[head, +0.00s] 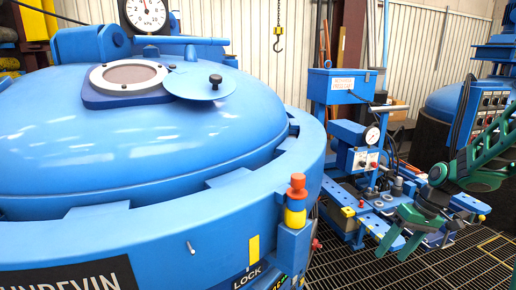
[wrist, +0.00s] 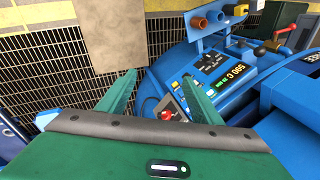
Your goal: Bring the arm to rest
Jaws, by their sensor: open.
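My green arm reaches in from the right edge of the head view. My gripper (head: 394,254) hangs at its end, fingers pointing down over the blue equipment and floor grating. In the wrist view the two green fingers of my gripper (wrist: 158,80) stand apart with nothing between them.
A large blue furnace lid (head: 130,130) with a gauge (head: 146,14) fills the left. A red-topped yellow post (head: 296,205) stands on its rim. A blue pump unit (head: 360,150) stands left of my arm. A yellow hook (head: 278,40) hangs behind. Open grating (head: 400,270) lies below.

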